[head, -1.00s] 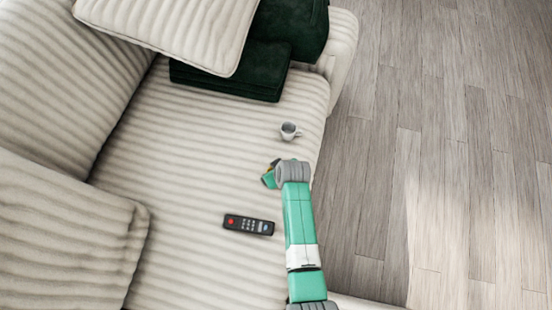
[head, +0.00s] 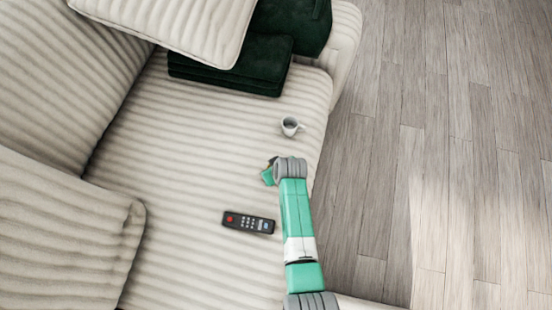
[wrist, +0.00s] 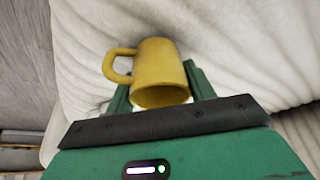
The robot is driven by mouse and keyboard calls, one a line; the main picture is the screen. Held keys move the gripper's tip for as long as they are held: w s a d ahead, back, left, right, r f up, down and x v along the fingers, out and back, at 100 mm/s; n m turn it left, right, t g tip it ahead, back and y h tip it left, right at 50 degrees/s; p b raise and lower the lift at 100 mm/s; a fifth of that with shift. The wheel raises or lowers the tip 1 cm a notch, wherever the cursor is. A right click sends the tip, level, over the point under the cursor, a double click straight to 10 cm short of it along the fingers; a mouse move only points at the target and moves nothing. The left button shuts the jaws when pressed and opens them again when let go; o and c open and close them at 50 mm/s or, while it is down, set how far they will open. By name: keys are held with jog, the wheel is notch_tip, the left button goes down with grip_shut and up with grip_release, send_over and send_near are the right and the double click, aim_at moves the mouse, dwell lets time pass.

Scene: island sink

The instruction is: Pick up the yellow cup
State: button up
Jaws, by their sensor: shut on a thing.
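The yellow cup (wrist: 158,70) is between the two green fingers of my gripper (wrist: 160,88) in the wrist view. The gripper is shut on its body. The cup's handle points left and its open rim faces the palm. In the head view my gripper (head: 268,177) is small and partly hidden by my wrist, over the sofa seat near its right edge. The yellow cup cannot be made out there. Whether the cup touches the seat is not clear.
A white cup (head: 290,127) stands on the sofa seat (head: 190,150) just beyond my gripper. A black remote (head: 248,222) lies to the lower left. Dark green folded cloths (head: 230,65) lie at the back. Wooden floor (head: 460,180) is on the right.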

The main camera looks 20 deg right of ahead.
notch_tip(320, 180, up, 4)
jog(key=p, duration=0.3)
jog(key=s+d+r+p, duration=0.1)
jog(key=s+d+p, duration=0.4)
jog(key=s, duration=0.9)
jog(key=shift+s+d, duration=0.25)
jog(key=shift+d, duration=0.75)
